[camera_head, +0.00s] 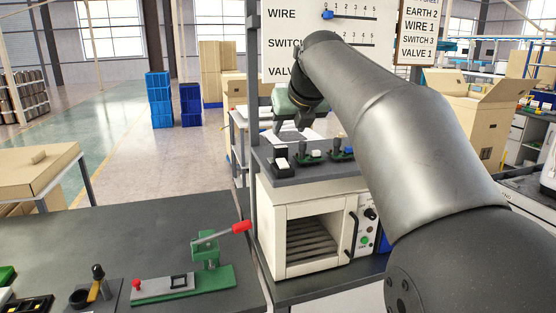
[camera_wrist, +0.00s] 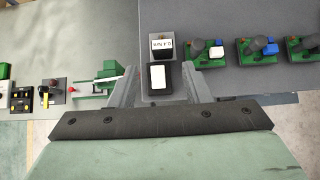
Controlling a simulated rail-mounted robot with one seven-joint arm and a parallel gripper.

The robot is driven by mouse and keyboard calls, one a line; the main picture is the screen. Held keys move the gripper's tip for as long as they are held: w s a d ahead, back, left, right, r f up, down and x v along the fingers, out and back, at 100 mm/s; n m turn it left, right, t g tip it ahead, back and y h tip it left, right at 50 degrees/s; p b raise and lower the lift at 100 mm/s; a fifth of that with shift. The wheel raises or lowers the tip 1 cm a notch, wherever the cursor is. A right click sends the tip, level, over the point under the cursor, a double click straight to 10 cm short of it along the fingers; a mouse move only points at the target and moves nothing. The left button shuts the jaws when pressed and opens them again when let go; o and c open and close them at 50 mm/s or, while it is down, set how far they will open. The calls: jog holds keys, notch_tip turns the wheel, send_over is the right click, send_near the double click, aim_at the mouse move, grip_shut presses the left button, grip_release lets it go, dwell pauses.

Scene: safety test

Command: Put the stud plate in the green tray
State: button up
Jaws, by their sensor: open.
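My gripper (camera_head: 290,126) is above the bench top over the white oven. In the wrist view its fingers (camera_wrist: 158,74) are open, one on each side of a black block with a white top (camera_wrist: 157,78). In the head view this block (camera_head: 282,163) appears below the fingers, apart from them. I cannot tell for certain which thing is the stud plate. A green item (camera_head: 7,275), possibly the green tray, is cut off at the left edge; a green box (camera_wrist: 4,70) also shows at the wrist view's left edge.
Green-based fixtures with knobs (camera_head: 310,153) (camera_wrist: 207,50) stand right of the black block. A black block labelled 0.4 Nm (camera_wrist: 162,44) sits beside it. A red-handled green press (camera_head: 208,250) stands on the dark left bench (camera_head: 130,225), whose back part is clear.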

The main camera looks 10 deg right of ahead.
aim_at(280, 148)
jog(key=p+x, duration=0.1)
jog(key=x, duration=1.1)
jog(key=shift+d+f, duration=0.15)
jog(key=c, duration=0.9)
jog(key=shift+c, duration=0.2)
